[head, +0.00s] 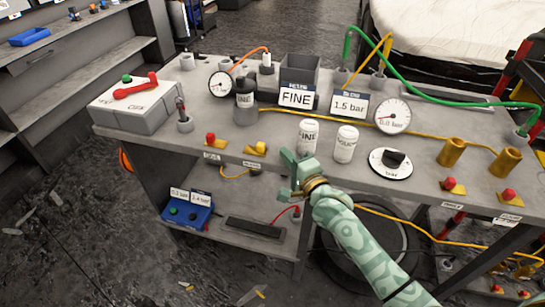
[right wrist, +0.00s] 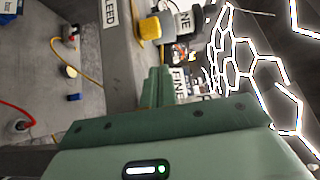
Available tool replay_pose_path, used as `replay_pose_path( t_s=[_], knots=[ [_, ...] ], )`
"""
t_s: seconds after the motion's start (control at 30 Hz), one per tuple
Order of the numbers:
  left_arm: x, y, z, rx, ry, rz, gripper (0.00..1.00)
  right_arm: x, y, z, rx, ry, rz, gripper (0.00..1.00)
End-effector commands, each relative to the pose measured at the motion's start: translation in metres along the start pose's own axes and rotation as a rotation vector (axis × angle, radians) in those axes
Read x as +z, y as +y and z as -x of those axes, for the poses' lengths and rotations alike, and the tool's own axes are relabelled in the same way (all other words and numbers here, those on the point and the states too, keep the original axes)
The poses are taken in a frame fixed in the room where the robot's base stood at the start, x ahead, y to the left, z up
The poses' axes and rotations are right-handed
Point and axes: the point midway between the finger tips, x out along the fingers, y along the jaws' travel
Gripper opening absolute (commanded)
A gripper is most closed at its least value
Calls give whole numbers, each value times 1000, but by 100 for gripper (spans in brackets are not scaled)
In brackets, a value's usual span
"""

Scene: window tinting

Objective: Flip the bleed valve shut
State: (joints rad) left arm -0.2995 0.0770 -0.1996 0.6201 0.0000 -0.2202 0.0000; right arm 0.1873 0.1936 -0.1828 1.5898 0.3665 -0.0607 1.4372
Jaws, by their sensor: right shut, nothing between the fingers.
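The bleed valve (head: 257,148), a small yellow fitting, sits at the table's front edge above a small label. In the right wrist view the yellow valve (right wrist: 150,27) is near the top, beside a label that reads like BLEED (right wrist: 109,14). Whether its lever is open or shut is unclear. My right gripper (head: 295,168) is at the front edge, just right of the valve and apart from it, below the white FINE can. Its green fingers (right wrist: 159,84) are shut with nothing between them. My left gripper is not in view.
White FINE (head: 307,139) and second (head: 345,144) cans stand close behind the right gripper. A red knob (head: 210,138) is left of the valve. A dial (head: 391,162) and gauge (head: 392,116) stand to the right. A yellow hose (head: 415,137) crosses the tabletop.

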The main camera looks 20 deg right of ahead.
Motion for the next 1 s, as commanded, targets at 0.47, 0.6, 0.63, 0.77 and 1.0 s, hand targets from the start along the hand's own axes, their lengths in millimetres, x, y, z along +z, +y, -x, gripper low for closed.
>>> replay_pose_path(
  t_s=[0.47, 0.6, 0.63, 0.77, 1.0],
  knots=[
    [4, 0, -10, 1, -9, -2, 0, 28, 0, -26, 0, -1, 0, 0],
    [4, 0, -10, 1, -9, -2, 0, 28, 0, -25, 0, -1, 0, 0],
    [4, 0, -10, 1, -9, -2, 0, 28, 0, -25, 0, -1, 0, 0],
    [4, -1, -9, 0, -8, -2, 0, 34, -1, -32, 0, 0, -3, 0],
    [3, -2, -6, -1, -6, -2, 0, 54, -1, -51, 0, 0, -3, 0]
  ],
)
